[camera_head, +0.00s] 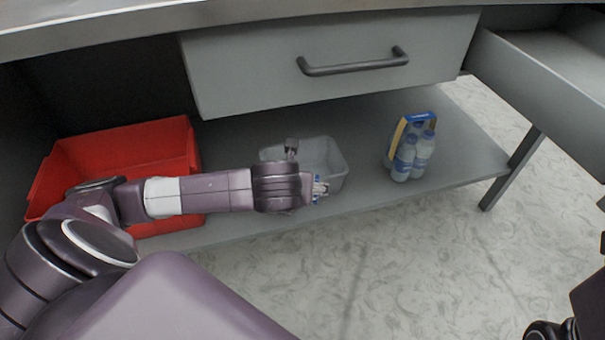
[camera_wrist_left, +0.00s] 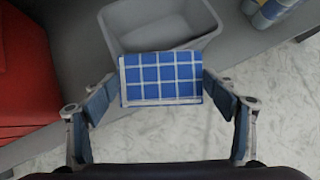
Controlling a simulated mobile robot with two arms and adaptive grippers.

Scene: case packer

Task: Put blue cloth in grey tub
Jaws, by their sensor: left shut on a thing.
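A blue cloth (camera_wrist_left: 161,78) with a white grid pattern is held between the fingers of my left gripper (camera_wrist_left: 162,92) in the left wrist view. It is folded into a flat rectangle. The grey tub (camera_wrist_left: 200,22) stands just beyond the cloth on the lower shelf. The cloth overlaps its near rim in that view. In the head view the tub (camera_head: 330,150) is partly hidden behind my left wrist, and only a sliver of blue shows at the gripper (camera_head: 318,188). Part of my right arm (camera_head: 565,325) shows at the lower right, but its fingertips cannot be made out.
A red crate (camera_head: 120,145) stands on the shelf to the left of the tub. A pack of bottles (camera_head: 412,148) stands to the right. A closed drawer (camera_head: 330,65) hangs above the shelf, and an open drawer (camera_head: 545,80) juts out at right.

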